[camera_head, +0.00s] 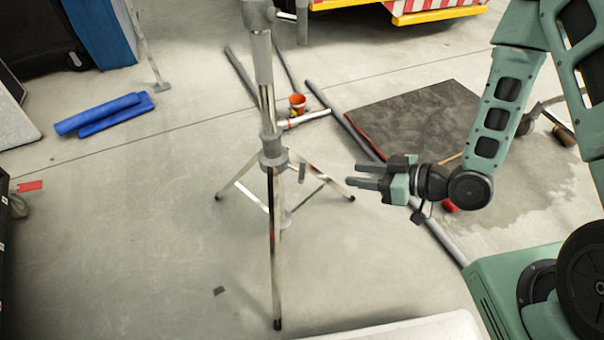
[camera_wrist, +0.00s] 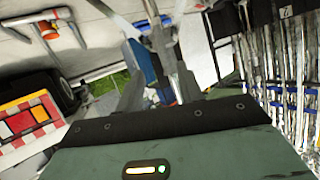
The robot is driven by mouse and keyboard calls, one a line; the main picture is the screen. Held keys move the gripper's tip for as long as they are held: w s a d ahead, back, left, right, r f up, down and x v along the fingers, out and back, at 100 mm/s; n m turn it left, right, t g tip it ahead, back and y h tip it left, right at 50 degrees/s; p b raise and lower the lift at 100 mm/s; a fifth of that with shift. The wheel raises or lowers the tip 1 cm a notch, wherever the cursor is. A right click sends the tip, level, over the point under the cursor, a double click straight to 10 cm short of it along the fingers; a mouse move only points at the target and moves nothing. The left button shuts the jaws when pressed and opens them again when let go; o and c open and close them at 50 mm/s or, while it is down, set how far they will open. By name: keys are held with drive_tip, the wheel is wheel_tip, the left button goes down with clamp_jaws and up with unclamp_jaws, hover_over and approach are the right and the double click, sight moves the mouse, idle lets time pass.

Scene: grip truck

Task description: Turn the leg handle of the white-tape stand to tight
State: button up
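A silver stand (camera_head: 267,105) stands upright left of centre in the head view, on spread tripod legs. A grey collar (camera_head: 272,152) joins the legs to the column. A small grey piece (camera_head: 302,172) to the right of the collar may be the leg handle, but it is too small to tell its turn. I cannot make out white tape on the stand. My gripper (camera_head: 354,176) is to the right of the stand, apart from it, with fingers pointing left. The fingers are open with nothing between them. They also show in the wrist view (camera_wrist: 158,60).
A dark mat (camera_head: 420,125) lies behind my gripper. Grey pipes (camera_head: 345,128) and an orange cup (camera_head: 297,103) are on the floor behind the stand. Blue rolls (camera_head: 105,112) lie at the left. The floor in front of the stand is mostly clear.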

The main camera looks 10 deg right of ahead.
sight(305, 169)
drive_tip(key=b+x, duration=0.8)
drive_tip(key=x, duration=0.7)
drive_tip(key=shift+w+a+f, duration=0.2)
drive_tip(key=shift+a, duration=0.1)
clamp_jaws()
